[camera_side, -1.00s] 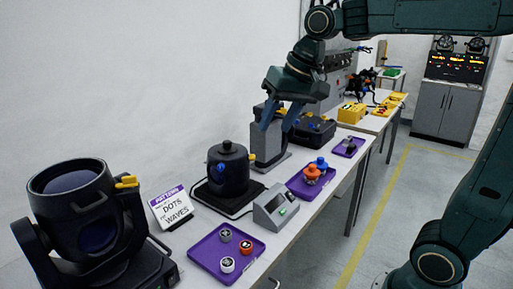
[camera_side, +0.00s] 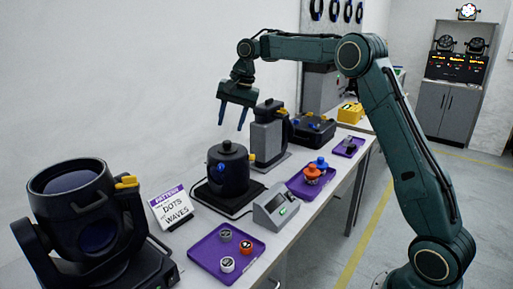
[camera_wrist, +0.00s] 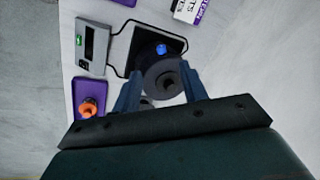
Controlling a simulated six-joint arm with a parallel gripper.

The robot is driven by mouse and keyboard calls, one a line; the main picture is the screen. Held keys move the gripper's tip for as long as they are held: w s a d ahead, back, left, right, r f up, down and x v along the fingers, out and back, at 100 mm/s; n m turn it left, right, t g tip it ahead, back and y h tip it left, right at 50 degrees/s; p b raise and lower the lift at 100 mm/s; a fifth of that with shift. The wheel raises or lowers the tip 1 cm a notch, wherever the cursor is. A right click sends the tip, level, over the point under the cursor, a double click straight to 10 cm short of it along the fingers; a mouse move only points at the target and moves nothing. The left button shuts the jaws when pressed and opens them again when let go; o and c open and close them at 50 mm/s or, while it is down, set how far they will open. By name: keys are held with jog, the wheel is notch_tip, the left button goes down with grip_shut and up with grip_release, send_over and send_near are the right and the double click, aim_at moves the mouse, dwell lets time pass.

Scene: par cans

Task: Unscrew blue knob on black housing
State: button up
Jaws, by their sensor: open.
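The black housing (camera_side: 235,180) is a round can standing upright on a dark square mat. Its blue knob (camera_side: 221,168) sits on the side wall that faces the side camera. In the wrist view the knob (camera_wrist: 161,49) shows at the housing's (camera_wrist: 165,82) upper edge, beyond the fingers. My gripper (camera_side: 231,128) is open and empty, its blue fingers pointing down above the housing, clear of it. In the wrist view the gripper (camera_wrist: 160,85) has its fingers on either side of the housing's top in the picture.
A grey device with a display (camera_side: 275,207) and a purple tray (camera_side: 208,253) with small discs stand nearer. A second purple tray (camera_side: 298,187) holds orange and blue knobs. A grey stand (camera_side: 267,140) is close behind the housing. A sign (camera_side: 172,206) and a large lamp (camera_side: 85,225) are left.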

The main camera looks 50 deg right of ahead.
aim_at(221, 165)
jog(key=shift+m, duration=0.5)
jog(key=w+d+f, duration=0.2)
jog(key=f, duration=0.1)
jog(key=shift+w+d, duration=0.1)
jog(key=shift+w, duration=0.1)
jog(key=x, duration=1.3)
jog(key=shift+s+f, duration=0.15)
jog(key=shift+f, duration=0.25)
jog(key=shift+c, duration=0.2)
